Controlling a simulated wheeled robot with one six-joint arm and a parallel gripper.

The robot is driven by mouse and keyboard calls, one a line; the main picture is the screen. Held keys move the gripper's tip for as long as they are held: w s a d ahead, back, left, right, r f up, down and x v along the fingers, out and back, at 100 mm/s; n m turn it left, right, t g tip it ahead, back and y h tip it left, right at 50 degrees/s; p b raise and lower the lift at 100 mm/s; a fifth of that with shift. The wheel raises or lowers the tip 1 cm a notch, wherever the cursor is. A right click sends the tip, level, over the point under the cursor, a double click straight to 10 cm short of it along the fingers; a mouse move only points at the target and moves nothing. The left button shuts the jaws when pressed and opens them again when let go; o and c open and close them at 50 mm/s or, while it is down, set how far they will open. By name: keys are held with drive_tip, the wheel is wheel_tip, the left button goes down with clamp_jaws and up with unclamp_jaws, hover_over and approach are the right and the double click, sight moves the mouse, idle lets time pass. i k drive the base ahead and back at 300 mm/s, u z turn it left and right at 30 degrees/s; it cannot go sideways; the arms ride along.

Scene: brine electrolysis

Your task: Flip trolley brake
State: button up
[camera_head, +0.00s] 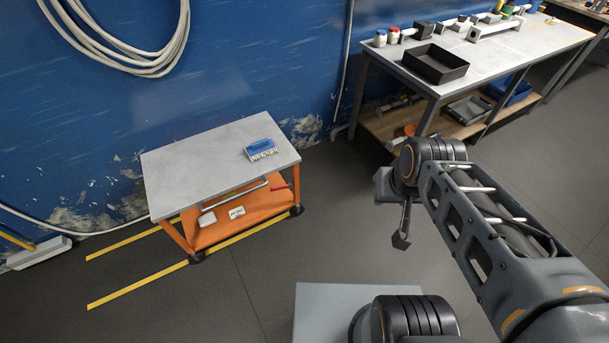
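The trolley (195,165) stands left of centre against the blue wall. It has a grey top, an orange frame and lower shelf, and dark wheels. A pale horizontal bar (237,193) runs along its front side, just under the top. A small red piece (281,187) shows near the right end of this bar; I cannot tell whether it is the brake or how it is set. My gripper (401,240) hangs in the air to the right of the trolley, apart from it. It is seen from the side, so its opening is unclear.
A blue-and-white device (261,150) lies on the trolley top. Small white items lie on its lower shelf. Yellow floor lines (140,290) run beside and under the trolley. A workbench (500,52) with a black tray (434,66) stands at the back right. Floor before the trolley is clear.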

sight(289, 185)
drive_tip(key=u, duration=0.3)
drive_tip(key=i, duration=1.05)
drive_tip(key=z, duration=0.45)
drive_tip(key=k, duration=1.4)
drive_tip(key=u, duration=1.45)
